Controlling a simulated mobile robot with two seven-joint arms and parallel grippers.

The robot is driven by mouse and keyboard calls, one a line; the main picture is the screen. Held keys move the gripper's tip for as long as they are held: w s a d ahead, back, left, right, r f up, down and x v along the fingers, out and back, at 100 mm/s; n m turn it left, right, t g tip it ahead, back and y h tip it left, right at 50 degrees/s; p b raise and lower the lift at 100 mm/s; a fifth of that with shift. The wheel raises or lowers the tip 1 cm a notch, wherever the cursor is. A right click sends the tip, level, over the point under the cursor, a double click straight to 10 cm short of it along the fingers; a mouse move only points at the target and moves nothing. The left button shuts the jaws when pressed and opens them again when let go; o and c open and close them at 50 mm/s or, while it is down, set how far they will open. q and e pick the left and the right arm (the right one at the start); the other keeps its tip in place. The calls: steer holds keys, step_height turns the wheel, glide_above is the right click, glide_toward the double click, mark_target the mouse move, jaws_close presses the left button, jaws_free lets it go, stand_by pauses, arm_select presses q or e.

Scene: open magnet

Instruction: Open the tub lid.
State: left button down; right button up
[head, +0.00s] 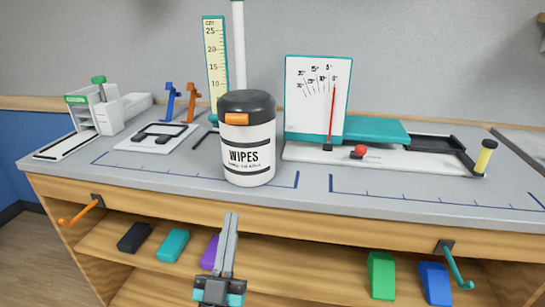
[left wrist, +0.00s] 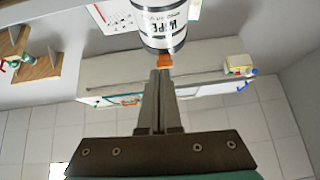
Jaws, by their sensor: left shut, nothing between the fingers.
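The tub (head: 248,160) is a white cylinder labelled WIPES, upright near the front of the grey counter. Its black lid (head: 247,103) is down on top, with an orange tab (head: 237,119) at its front edge. My left gripper (head: 231,217) is shut and empty, in front of the counter edge and lower than the tub in the head view. In the left wrist view the tub (left wrist: 160,22) appears upside down, and the orange tab (left wrist: 165,61) shows just beyond the fingertips (left wrist: 162,73). I cannot see any contact. My right gripper is not in view.
A gauge board (head: 318,97) with a red needle and a slide fixture (head: 400,160) stand right of the tub. A ruler column (head: 216,65) is behind it. Hook stands and a green-handled device (head: 97,105) are left. Several coloured blocks lie on the shelf below.

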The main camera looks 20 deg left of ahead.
arm_select(q)
step_height(320, 180, up, 3)
steer(key=s+y, duration=0.1)
steer(key=y, duration=0.1)
glide_toward(236, 123)
steer(key=shift+n+t, duration=0.3)
steer(key=shift+n, duration=0.1)
steer(key=x, duration=0.5)
steer(key=shift+w+a+f+b, duration=0.15)
steer(key=shift+w+b, duration=0.1)
steer(key=shift+b, duration=0.05)
steer(key=shift+x, duration=0.8)
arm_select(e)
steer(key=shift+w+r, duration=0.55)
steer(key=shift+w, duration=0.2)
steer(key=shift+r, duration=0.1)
